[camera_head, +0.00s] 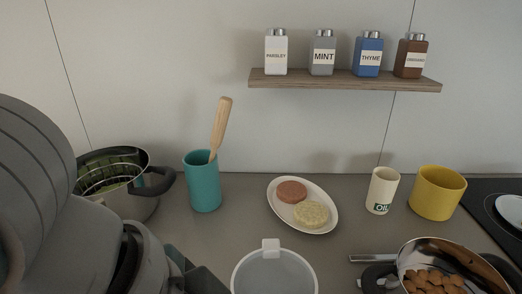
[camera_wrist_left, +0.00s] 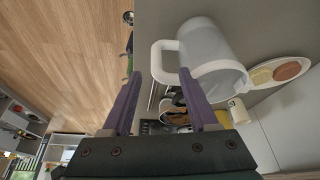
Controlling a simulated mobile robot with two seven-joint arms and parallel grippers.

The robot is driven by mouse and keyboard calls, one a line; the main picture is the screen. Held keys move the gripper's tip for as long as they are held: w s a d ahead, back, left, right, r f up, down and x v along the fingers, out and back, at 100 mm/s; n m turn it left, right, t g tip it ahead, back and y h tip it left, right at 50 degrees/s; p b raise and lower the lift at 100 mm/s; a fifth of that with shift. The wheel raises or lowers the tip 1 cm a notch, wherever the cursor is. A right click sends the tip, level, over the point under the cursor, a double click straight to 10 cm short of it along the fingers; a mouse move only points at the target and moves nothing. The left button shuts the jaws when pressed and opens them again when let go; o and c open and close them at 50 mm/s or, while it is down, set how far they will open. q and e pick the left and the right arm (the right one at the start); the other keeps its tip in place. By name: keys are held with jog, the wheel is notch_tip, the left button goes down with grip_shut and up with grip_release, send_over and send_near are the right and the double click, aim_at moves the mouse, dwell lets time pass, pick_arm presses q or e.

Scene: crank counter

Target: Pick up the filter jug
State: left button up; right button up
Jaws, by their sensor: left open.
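The filter jug (camera_head: 275,275) stands at the front middle of the counter, its round rim cut off by the lower picture edge. In the left wrist view the jug (camera_wrist_left: 208,45) is a pale grey, translucent vessel with a white rim and a white loop handle (camera_wrist_left: 157,62). My left gripper (camera_wrist_left: 160,76) is open and empty, with its two purple fingers pointing toward the handle. The handle appears between and just ahead of the fingertips; I cannot tell whether they touch. In the head view my left arm fills the left side. My right gripper is not in view.
A pot (camera_head: 140,205) and a teal utensil holder (camera_head: 203,183) stand at the left. An oval plate (camera_head: 319,226) lies behind the jug. An oil container (camera_head: 382,190), yellow pot (camera_head: 438,193) and steel pan (camera_head: 408,252) stand right. A shelf (camera_head: 345,84) holds several spice jars.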

pick_arm(q)
jog(key=x, duration=0.6)
jog(key=b+x, duration=0.1)
jog(key=x, duration=0.2)
jog(key=shift+s+d+f, duration=0.2)
jog(key=shift+s+d, duration=0.1)
jog(key=shift+d, duration=0.15)
jog(key=shift+c, duration=0.3)
grip_shut()
jog(key=shift+w+r, duration=0.1)
jog(key=shift+r, duration=0.05)
dwell(0.4)
